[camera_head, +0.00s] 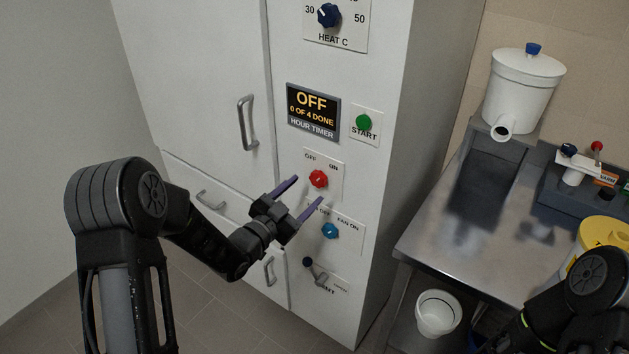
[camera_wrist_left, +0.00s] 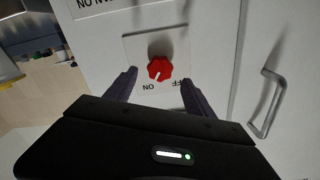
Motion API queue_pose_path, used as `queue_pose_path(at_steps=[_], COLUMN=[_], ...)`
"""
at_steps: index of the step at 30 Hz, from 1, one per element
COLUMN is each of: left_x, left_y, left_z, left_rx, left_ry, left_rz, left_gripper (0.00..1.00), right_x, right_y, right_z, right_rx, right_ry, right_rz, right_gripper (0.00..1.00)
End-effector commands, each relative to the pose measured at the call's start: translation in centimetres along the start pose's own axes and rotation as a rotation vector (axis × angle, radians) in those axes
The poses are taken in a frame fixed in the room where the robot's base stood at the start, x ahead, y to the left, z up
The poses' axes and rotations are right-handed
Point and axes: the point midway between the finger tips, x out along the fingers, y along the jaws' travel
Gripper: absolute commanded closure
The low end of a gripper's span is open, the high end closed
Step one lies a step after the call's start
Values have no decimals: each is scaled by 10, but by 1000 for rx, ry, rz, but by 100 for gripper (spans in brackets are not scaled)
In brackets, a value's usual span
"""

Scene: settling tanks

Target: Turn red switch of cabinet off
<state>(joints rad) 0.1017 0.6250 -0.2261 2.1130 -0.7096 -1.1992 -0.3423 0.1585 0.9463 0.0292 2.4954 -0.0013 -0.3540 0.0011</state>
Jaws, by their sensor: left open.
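The red switch (camera_head: 318,179) is a knob on a small white plate marked OFF at left and ON at right, on the front of the white cabinet (camera_head: 390,90). In the left wrist view, the red switch (camera_wrist_left: 159,69) appears upside down, and its white mark points toward the word ON. My left gripper (camera_head: 309,189) is open in front of the switch. Its two dark fingers lie on either side of the knob in the left wrist view, with nothing held; whether they touch it cannot be told. My right gripper is out of view.
A blue fan knob (camera_head: 330,231) and a dark-tipped lever (camera_head: 313,270) sit below the switch. Above are a green start button (camera_head: 364,122) and a timer display (camera_head: 313,111) reading OFF. A door handle (camera_head: 247,122) juts out at left. A metal table (camera_head: 440,235) stands at right.

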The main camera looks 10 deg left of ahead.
Motion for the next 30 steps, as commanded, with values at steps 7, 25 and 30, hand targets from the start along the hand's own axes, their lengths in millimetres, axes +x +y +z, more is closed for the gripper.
queue_pose_path(at_steps=[7,25,30], left_x=[39,53,53], left_y=[0,0,0], left_z=[-2,0,0], left_rx=[1,0,0], left_ry=[0,-1,-1], left_rz=[1,1,1], left_gripper=[37,51,64], right_x=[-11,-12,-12], right_y=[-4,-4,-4], right_z=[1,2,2], right_rx=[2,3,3], right_ry=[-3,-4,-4], right_rz=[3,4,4], right_gripper=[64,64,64])
